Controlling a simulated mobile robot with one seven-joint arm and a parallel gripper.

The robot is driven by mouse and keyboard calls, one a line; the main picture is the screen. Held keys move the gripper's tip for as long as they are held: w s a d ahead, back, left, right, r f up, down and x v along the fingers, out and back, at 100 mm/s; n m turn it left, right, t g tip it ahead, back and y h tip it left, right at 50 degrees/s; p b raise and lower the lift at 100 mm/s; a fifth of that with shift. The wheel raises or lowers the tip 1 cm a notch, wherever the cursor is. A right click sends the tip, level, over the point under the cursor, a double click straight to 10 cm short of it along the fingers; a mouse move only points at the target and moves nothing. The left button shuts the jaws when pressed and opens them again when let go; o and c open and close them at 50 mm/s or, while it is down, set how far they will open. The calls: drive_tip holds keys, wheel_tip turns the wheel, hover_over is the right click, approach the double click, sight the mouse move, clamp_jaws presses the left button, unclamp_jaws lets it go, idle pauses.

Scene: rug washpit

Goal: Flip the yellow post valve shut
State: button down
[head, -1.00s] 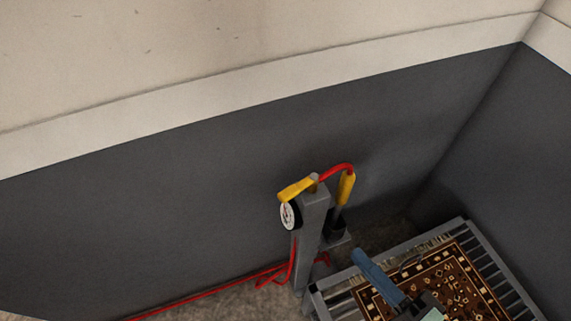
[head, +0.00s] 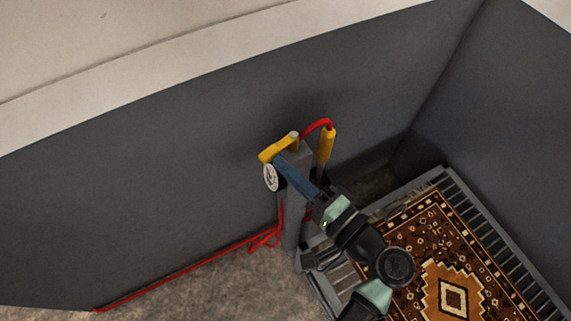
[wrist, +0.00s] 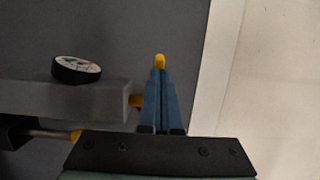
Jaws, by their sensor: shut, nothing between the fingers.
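The yellow valve lever (head: 278,148) sits on top of the grey post (head: 290,222), pointing left and a little toward me from its grey pivot. My gripper (head: 279,161) is shut and empty, its blue fingers reaching up from the lower right to the lever. In the wrist view my gripper's fingertips (wrist: 160,73) lie together, with the yellow lever end (wrist: 160,61) showing just past them. The fingertips are at or very near the lever; I cannot tell whether they touch. The fingers hide part of the post top.
A round white gauge (head: 270,177) is on the post's left side. A yellow-handled wand (head: 326,147) with a red hose (head: 317,124) stands just right of the lever. A patterned rug (head: 432,262) lies on a slatted rack at right. The dark wall (head: 130,210) is close behind.

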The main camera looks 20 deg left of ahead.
drive_tip(key=shift+w+a, duration=0.1)
drive_tip(key=shift+a, duration=0.1)
drive_tip(key=shift+a+r+p, duration=0.1)
drive_tip(key=shift+a+p, duration=0.55)
drive_tip(key=shift+a, duration=0.4)
